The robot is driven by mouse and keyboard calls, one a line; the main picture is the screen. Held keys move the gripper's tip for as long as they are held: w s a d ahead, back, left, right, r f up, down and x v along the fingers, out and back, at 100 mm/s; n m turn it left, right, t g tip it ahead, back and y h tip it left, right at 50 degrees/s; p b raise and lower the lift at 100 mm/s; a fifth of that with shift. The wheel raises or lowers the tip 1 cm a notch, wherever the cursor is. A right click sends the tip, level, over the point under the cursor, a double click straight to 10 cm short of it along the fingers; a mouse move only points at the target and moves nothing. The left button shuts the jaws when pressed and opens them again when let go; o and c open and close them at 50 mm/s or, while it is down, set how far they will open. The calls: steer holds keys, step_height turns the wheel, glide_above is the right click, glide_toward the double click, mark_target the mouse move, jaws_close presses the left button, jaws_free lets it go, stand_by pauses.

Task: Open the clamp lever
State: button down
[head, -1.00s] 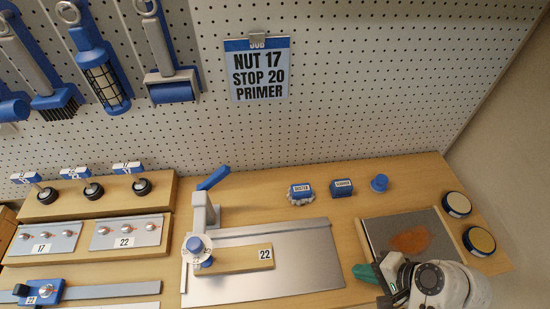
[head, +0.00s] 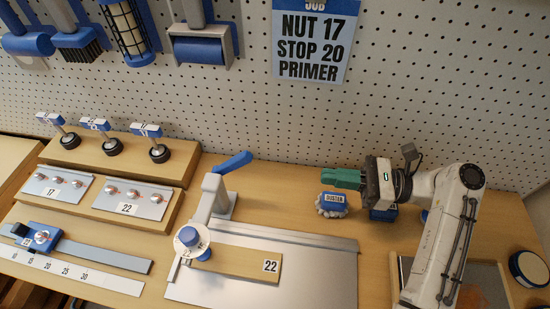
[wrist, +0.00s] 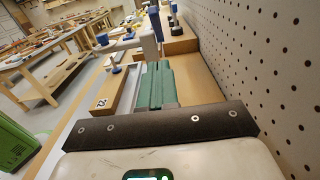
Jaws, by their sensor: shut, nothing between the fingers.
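The clamp is a grey post with a blue lever (head: 232,163) at its top, tilted up to the right in the head view. Its blue knob and pale round dial (head: 191,240) press over a wooden strip marked 22 (head: 238,264) on a metal plate (head: 310,285). My gripper (head: 324,176) has green fingers and is shut and empty. It points left toward the lever from the right, clearly apart from it. In the wrist view the green fingers (wrist: 157,66) point at the clamp (wrist: 147,42), which stands just beyond them.
A block labelled DUSTER (head: 331,205) sits below my gripper, with another blue-topped block (head: 383,213) partly hidden by my arm. Stamps (head: 158,150) and nut boards (head: 129,206) stand left of the clamp. A pegboard (head: 420,80) rises behind the bench. A sign hangs on it.

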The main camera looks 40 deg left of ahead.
steer(key=shift+a, duration=0.1)
steer(key=p, duration=0.2)
glide_toward(251, 158)
steer(key=s+a+f, duration=0.1)
steer(key=a+f, duration=0.2)
steer(key=f, duration=0.1)
steer(key=shift+s+a+r+p, duration=0.3)
steer(key=shift+s+a+r, duration=0.1)
steer(key=shift+a+r, duration=0.25)
steer(key=shift+s+a+r+p, duration=0.3)
steer(key=shift+s+a+r, duration=0.1)
steer(key=shift+a+r, duration=0.3)
steer(key=shift+a+r, duration=0.1)
